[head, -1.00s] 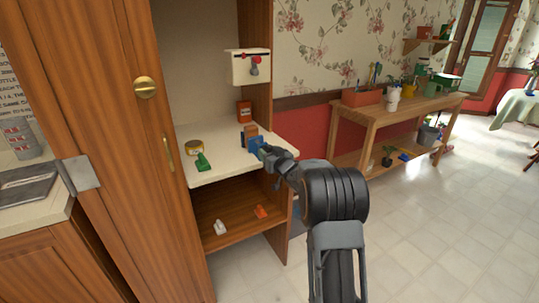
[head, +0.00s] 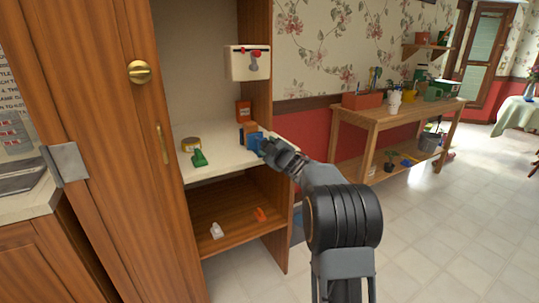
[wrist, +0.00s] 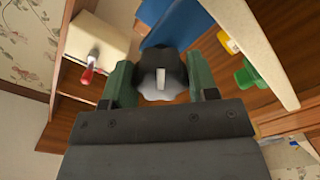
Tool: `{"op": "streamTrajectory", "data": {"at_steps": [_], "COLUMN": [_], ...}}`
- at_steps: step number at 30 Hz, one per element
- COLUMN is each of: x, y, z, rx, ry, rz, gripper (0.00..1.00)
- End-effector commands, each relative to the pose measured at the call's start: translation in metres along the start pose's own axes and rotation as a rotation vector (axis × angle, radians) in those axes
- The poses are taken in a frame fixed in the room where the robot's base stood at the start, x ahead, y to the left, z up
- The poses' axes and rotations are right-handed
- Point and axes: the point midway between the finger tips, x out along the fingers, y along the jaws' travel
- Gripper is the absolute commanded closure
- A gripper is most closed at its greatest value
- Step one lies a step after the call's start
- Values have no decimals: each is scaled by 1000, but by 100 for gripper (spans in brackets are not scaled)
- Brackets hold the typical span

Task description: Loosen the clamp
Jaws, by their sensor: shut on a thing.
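The clamp (head: 253,141) has a blue body and stands at the right side of the cabinet's cream shelf (head: 222,157). Its blue body (wrist: 183,22) also shows in the wrist view, beyond a dark lobed knob (wrist: 150,64) with a pale mark. My gripper (head: 268,147) is at the clamp's front right. In the wrist view my gripper (wrist: 162,82) has its green fingers on either side of the knob, shut on it. The knob is hidden by the gripper in the head view.
A yellow tin (head: 191,144) and a green object (head: 199,158) lie left on the shelf. An orange box (head: 243,110) stands behind the clamp. A white box (head: 248,63) with a red handle hangs above. White (head: 216,230) and orange (head: 260,214) objects lie on the lower shelf.

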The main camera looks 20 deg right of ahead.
Motion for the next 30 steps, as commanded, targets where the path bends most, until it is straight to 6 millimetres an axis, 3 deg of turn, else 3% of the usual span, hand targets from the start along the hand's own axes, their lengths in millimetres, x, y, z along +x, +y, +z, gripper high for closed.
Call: {"op": "streamTrajectory", "data": {"at_steps": [30], "x": [0], "y": [-1], "z": [2], "rx": [-966], "ry": [0], "rz": [0], "gripper": [70]}}
